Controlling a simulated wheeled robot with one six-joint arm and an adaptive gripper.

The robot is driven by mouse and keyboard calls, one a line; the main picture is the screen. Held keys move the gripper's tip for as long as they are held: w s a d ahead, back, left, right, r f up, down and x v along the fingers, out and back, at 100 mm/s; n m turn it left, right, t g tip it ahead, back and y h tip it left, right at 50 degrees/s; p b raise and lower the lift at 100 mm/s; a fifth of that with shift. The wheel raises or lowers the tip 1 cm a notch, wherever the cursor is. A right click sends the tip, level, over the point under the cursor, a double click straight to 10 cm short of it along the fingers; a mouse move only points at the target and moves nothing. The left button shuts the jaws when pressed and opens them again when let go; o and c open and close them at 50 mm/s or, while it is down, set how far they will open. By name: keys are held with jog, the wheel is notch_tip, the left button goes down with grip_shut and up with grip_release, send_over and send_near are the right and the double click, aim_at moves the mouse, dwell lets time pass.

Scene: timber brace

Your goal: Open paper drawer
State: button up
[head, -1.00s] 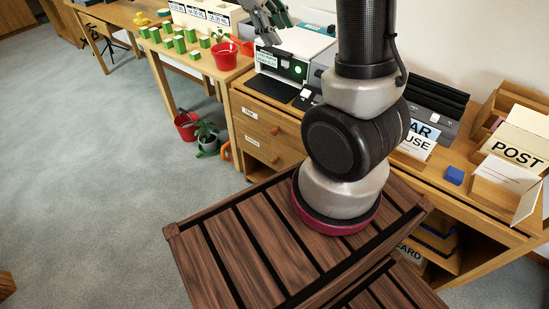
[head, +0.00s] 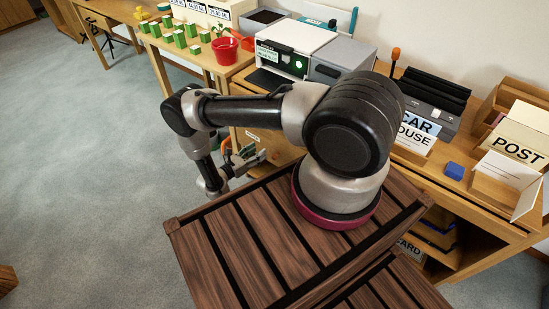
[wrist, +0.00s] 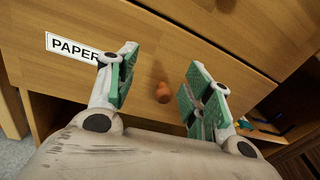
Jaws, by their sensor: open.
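The paper drawer (wrist: 170,62) is a light wooden drawer front with a white label reading PAPER (wrist: 72,47), in the wrist view. It looks shut. Its round orange-brown wooden knob (wrist: 163,92) shows between the open fingers of my gripper (wrist: 158,92), a little beyond the tips, and no contact is visible. In the head view my gripper (head: 243,160) is low in front of the desk's drawers, and my arm hides much of the drawer fronts.
Another drawer front (wrist: 215,15) lies above the paper drawer, and an open dark compartment (wrist: 275,125) lies below it. A printer (head: 290,52) stands on the desk. A slatted wooden surface (head: 250,235) lies under my arm's base. Grey carpet (head: 80,190) is clear at left.

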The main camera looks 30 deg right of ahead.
aim_at(273, 159)
jog(key=s+f+n, duration=0.1)
jog(key=f, duration=0.1)
jog(key=s+d+f+n+t, duration=0.1)
jog(key=f, duration=0.1)
jog(key=s+f+t, duration=0.1)
jog(key=s+f, duration=0.1)
jog(key=shift+s+d+f+n, duration=0.1)
jog(key=shift+d+f+n, duration=0.15)
jog(key=shift+d+n, duration=0.15)
jog(key=x, duration=0.6)
jog(key=shift+w+d, duration=0.2)
jog(key=shift+d, duration=0.15)
grip_shut()
